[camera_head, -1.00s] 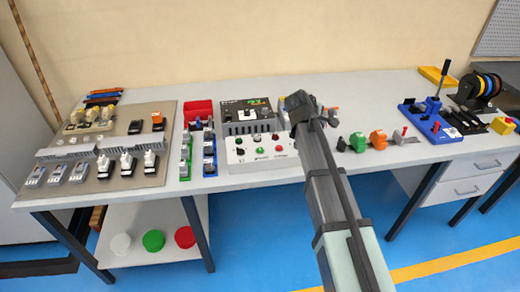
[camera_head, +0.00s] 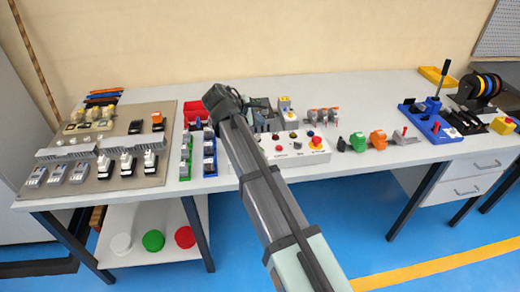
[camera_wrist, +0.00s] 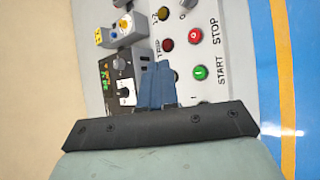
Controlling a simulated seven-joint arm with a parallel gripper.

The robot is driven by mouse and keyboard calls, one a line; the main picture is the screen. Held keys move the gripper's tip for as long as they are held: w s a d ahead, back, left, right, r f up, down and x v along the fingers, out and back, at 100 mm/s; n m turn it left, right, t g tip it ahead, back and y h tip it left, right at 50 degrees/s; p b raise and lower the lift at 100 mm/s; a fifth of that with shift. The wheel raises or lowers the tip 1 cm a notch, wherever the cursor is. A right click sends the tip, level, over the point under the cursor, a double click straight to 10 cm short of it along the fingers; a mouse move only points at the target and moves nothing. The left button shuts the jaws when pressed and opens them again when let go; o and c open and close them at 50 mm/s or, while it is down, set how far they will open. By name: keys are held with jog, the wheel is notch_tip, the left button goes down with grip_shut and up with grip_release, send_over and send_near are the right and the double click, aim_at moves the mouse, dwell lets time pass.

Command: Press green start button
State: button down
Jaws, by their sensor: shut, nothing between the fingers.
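The green start button (camera_wrist: 200,72) sits on the white control panel (camera_wrist: 215,100), beside the printed word START in the wrist view. In the head view my arm hides it. My gripper (camera_wrist: 160,84) shows as blue fingers closed together, with nothing between them. In the wrist view the fingertips lie left of the green button, apart from it in the picture. Their height above the panel is unclear.
In the wrist view a red STOP button (camera_wrist: 196,36) and a dark red TRIP lamp (camera_wrist: 167,45) are near the green one. A black device with a display (camera_wrist: 122,82) stands beside the panel. A red emergency knob (camera_head: 316,141) is at the panel's right.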

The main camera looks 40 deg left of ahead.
jog(key=shift+f, duration=0.1)
jog(key=shift+f, duration=4.3)
jog(key=shift+f, duration=0.85)
jog(key=shift+r, duration=0.85)
jog(key=shift+r, duration=2.5)
jog(key=shift+w+d, duration=0.1)
